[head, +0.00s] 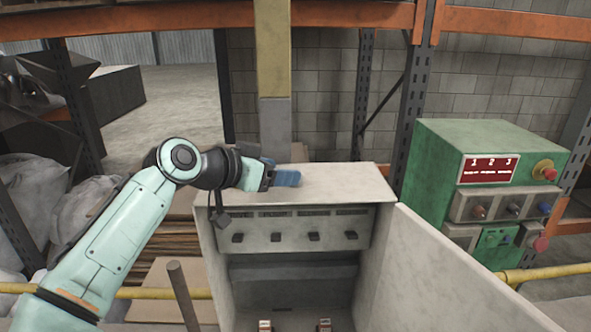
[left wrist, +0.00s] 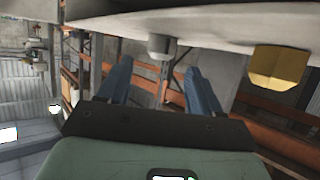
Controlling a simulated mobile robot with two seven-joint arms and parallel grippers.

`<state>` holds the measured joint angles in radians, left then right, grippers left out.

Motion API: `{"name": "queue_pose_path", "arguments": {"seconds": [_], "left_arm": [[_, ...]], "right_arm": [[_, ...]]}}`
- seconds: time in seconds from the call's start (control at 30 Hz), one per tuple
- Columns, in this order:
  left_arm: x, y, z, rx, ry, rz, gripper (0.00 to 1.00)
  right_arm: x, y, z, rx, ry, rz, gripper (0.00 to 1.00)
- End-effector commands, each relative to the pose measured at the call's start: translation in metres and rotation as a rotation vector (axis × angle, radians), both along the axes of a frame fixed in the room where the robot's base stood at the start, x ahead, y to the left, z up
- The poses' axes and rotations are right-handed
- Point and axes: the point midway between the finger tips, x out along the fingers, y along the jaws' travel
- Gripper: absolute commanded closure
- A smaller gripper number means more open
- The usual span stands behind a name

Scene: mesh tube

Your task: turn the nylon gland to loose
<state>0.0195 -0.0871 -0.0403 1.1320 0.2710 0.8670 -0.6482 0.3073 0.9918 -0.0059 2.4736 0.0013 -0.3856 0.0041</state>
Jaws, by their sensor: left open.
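My left gripper (head: 286,178) reaches in from the left, its blue fingers at the top of the grey enclosure (head: 335,185). In the left wrist view its two fingers (left wrist: 157,66) stand apart, with nothing between them. A small grey fitting (left wrist: 162,45), which looks like the nylon gland, sticks out from a pale surface just beyond the fingertips, roughly in line with the gap. A larger yellow faceted fitting (left wrist: 279,68) sits on the same surface to the right. I cannot make out either fitting in the head view. My right gripper is not in view.
The enclosure's pale door (head: 445,275) stands open on the right. Black knobs (head: 313,237) line its inner panel. A green control box (head: 490,170) with buttons stands at the right. A yellow-and-grey post (head: 273,60) rises behind the enclosure. A brown rod (head: 183,295) stands at the front left.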

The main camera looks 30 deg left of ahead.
Motion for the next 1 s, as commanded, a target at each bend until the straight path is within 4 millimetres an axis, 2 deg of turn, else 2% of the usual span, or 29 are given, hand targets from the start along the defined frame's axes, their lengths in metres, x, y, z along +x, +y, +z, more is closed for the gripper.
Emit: {"name": "queue_pose_path", "arguments": {"seconds": [0.1, 0.3, 0.7, 0.77, 0.8, 0.87, 1.0], "left_arm": [[0.021, -0.007, -0.008, 0.000, 0.002, -0.002, 0.35], [0.044, -0.012, -0.018, 0.001, 0.000, 0.000, 0.35], [0.050, -0.014, -0.021, 0.001, -0.001, 0.000, 0.35], [0.050, -0.014, -0.021, 0.001, -0.001, 0.000, 0.52], [0.050, -0.014, -0.021, 0.001, -0.001, 0.000, 0.65], [0.050, -0.014, -0.021, 0.001, -0.001, 0.000, 0.84], [0.050, -0.014, -0.021, 0.000, -0.001, 0.001, 0.87]], "right_arm": [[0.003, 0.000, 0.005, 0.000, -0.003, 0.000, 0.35], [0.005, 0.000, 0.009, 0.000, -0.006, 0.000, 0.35], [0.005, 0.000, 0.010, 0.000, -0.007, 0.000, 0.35], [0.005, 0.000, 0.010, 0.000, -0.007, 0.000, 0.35], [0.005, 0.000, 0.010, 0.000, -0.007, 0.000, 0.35], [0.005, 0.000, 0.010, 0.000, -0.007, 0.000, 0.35], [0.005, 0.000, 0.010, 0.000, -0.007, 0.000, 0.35]]}}
